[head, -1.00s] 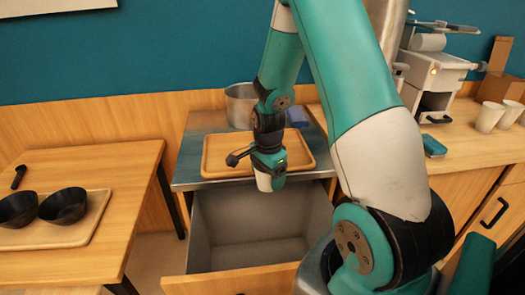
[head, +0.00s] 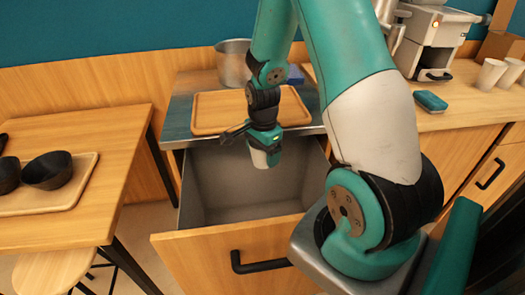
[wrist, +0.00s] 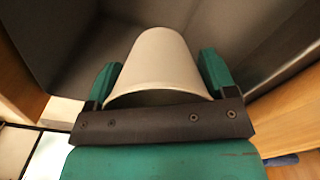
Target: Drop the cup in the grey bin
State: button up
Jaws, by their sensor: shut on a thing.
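A white cup (wrist: 160,65) is held between the two green fingers of my gripper (wrist: 160,75) in the wrist view. In the head view my gripper (head: 266,158) hangs pointing down over the open grey bin (head: 250,190), which sits in a pulled-out wooden drawer. The cup is hard to make out in the head view; a pale piece shows at the gripper's lower end. The grey wall of the bin (wrist: 60,40) shows behind the cup in the wrist view.
A wooden tray (head: 215,112) lies on the metal counter behind the bin, beside a metal pot (head: 234,65). A table (head: 90,215) with dark bowls (head: 48,171) stands left. White cups (head: 490,74) and a coffee machine (head: 432,40) are right.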

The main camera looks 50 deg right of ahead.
jog(key=o, duration=0.9)
notch_tip(320, 180, up, 18)
jog(key=p, duration=0.1)
jog(key=shift+f, duration=0.25)
jog(key=s+a+r+n+t+y+p, duration=0.1)
jog(key=s+a+r+n, duration=0.15)
jog(key=a+n, duration=0.55)
jog(key=s+a+r+n+y+p, duration=0.1)
jog(key=s+a+r+n+p, duration=0.1)
jog(key=a+r+n, duration=0.5)
jog(key=s+a+n+g+y, duration=0.1)
jog(key=s+a+n+y, duration=0.1)
jog(key=s+a+n, duration=0.8)
jog(key=shift+s+a+f+n+p, duration=0.25)
jog(key=shift+a+n, duration=0.55)
jog(key=shift+a, duration=0.4)
